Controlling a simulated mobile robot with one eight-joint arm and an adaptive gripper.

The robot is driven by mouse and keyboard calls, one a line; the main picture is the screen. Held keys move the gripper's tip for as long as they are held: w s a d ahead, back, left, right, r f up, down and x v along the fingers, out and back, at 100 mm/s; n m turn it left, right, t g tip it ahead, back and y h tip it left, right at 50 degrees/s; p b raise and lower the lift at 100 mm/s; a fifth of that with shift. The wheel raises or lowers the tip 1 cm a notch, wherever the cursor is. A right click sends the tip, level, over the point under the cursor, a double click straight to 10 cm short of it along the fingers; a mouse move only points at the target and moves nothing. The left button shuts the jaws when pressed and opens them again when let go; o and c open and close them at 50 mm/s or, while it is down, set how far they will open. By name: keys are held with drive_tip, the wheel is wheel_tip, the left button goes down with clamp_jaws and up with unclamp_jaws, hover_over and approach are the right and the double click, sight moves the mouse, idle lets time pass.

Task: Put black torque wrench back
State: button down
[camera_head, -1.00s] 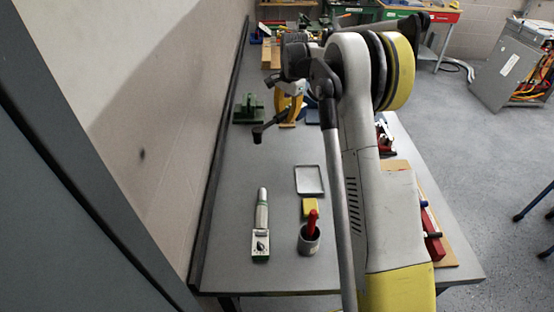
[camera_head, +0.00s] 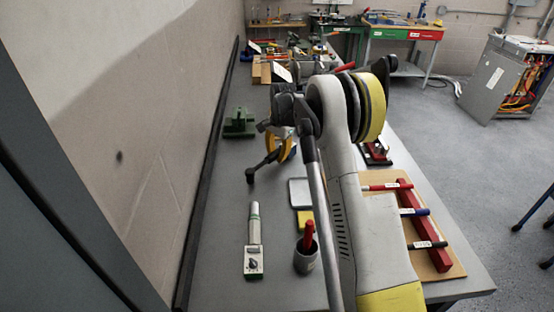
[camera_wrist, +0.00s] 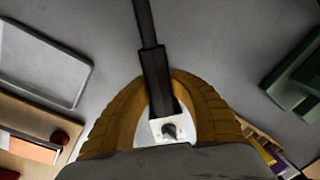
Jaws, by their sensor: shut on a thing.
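My gripper (camera_wrist: 159,88), its yellow fingers partly seen in the head view (camera_head: 284,150), is shut on a black bar-like tool (camera_head: 265,166). In the wrist view the black tool (camera_wrist: 155,70) runs up and away between the fingers, with a white square and grey knob near the palm. In the head view it slants down to a rounded dark end, above the table. A red rack (camera_head: 412,198) on a wooden board holds handles in red, blue and black (camera_head: 430,244). I cannot tell whether the held tool is a torque wrench.
A white-green meter (camera_head: 254,240), a grey cup (camera_head: 306,258) with a red-handled item, a yellow block (camera_head: 305,221) and a shallow tray (camera_head: 299,192) stand on the table. A green fixture (camera_head: 239,123) stands near the wall. Table around the meter is clear.

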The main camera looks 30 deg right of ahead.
drive_tip(key=shift+f, duration=0.3)
drive_tip(key=shift+r, duration=0.1)
drive_tip(key=c, duration=1.7)
unclamp_jaws()
drive_tip(key=shift+f, duration=0.2)
drive_tip(key=o, duration=0.4)
